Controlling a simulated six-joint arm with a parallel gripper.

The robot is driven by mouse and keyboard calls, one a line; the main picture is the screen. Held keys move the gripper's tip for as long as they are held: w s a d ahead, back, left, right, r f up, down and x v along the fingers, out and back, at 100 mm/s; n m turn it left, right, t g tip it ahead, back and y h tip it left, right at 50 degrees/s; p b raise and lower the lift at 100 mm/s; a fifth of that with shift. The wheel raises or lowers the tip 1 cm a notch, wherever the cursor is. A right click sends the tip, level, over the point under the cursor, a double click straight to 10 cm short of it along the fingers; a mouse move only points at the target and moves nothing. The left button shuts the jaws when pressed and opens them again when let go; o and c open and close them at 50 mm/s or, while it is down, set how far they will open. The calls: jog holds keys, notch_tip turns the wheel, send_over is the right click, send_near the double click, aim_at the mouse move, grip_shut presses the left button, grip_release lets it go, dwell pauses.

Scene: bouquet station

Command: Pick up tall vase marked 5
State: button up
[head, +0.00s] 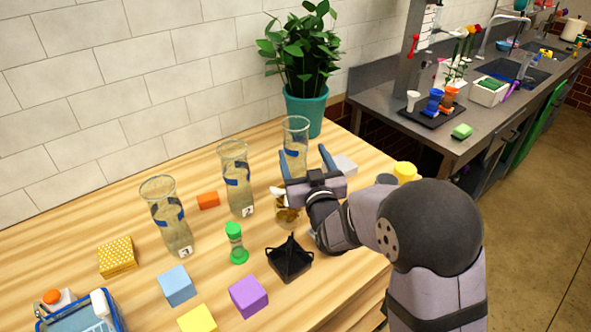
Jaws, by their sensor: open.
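Three tall clear glass vases with blue bands stand upright in a slanting row on the wooden table: a left vase (168,218), a middle vase (237,180) and a far right vase (296,136). The left and middle vases have small white number tags low down, too small to read surely. The right vase's lower part and any tag are hidden behind my gripper. My gripper (306,160) is open, its two blue-tipped fingers spread at the right vase. The vase shows between or just behind the fingers; I cannot tell which, nor whether they touch.
A potted plant (305,107) stands behind the right vase. An amber jar (287,216), black holder (289,259), green-capped shaker (236,243) and purple block (248,296) are nearer. An orange block (208,201) lies between the other vases. A white block (344,165) is right of my gripper.

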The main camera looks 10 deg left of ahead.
aim_at(295, 140)
jog(key=shift+w+a+r+p, duration=0.1)
jog(key=shift+w+a+p, duration=0.1)
jog(key=shift+w+p, duration=0.25)
jog(key=shift+a+f+p+x, duration=0.1)
jog(key=shift+p+x, duration=0.55)
jog(key=shift+x, duration=0.95)
jog(key=shift+a+f+p+x, duration=0.15)
jog(key=shift+p+x, duration=0.5)
jog(key=shift+x, duration=0.95)
jog(key=shift+s, duration=0.1)
grip_shut()
jog(key=shift+r, duration=0.15)
